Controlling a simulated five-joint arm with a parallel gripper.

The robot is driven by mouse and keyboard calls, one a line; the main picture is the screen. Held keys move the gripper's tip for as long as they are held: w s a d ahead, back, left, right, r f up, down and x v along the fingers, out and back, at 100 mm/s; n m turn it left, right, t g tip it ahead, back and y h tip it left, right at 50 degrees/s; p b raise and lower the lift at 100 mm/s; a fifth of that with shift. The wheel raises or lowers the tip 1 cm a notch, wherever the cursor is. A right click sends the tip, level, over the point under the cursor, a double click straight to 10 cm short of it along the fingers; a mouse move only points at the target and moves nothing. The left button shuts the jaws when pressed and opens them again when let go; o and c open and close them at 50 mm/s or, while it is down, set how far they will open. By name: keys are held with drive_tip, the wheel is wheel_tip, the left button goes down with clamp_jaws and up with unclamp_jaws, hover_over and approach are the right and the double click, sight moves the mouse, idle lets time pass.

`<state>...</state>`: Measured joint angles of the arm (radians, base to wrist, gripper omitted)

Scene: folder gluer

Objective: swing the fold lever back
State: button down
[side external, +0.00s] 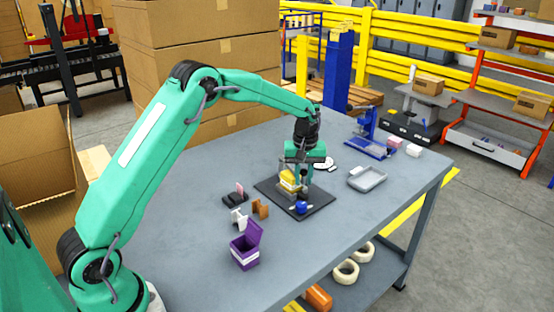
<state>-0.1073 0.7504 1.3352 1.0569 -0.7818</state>
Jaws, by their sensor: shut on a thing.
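The folder gluer stands on a dark base plate (267,187) in the middle of the grey table. It has a yellow part (288,181) on its left and a blue round part (301,208) at its front. My gripper (304,178) reaches down from above over the device, just right of the yellow part. Its jaws are shut on the fold lever, of which only a small dark piece shows between the fingers. The rest of the lever is small and mostly hidden by the gripper, so its angle cannot be told.
An open purple box (245,252) and small brown, white and dark holders stand front left of the plate. A grey tray (367,179) lies to the right. A blue stand (369,135) is at the back right. Bare table lies at the left and front right.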

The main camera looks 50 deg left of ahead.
drive_tip(key=w, duration=0.1)
drive_tip(key=w+n, duration=0.2)
drive_tip(key=shift+w+d, duration=0.1)
drive_tip(key=shift+d, duration=0.15)
drive_tip(key=shift+w+n, duration=1.3)
drive_tip(key=shift+w, duration=0.15)
drive_tip(key=shift+w+a+r+n, duration=0.1)
drive_tip(key=shift+w+a+n, duration=0.1)
drive_tip(key=shift+w+n, duration=0.45)
drive_tip(key=shift+w+a+n, duration=0.2)
drive_tip(key=shift+w+n, duration=0.25)
drive_tip(key=shift+w, duration=0.35)
drive_tip(key=shift+w+a, duration=0.1)
drive_tip(key=shift+w, duration=0.1)
drive_tip(key=shift+w+a+n, duration=0.25)
drive_tip(key=shift+w+n, duration=0.25)
drive_tip(key=shift+w+a+n, duration=0.2)
drive_tip(key=shift+w+n, duration=0.25)
drive_tip(key=shift+n, duration=0.05)
drive_tip(key=c, duration=1.3)
unclamp_jaws()
drive_tip(key=shift+s, duration=0.1)
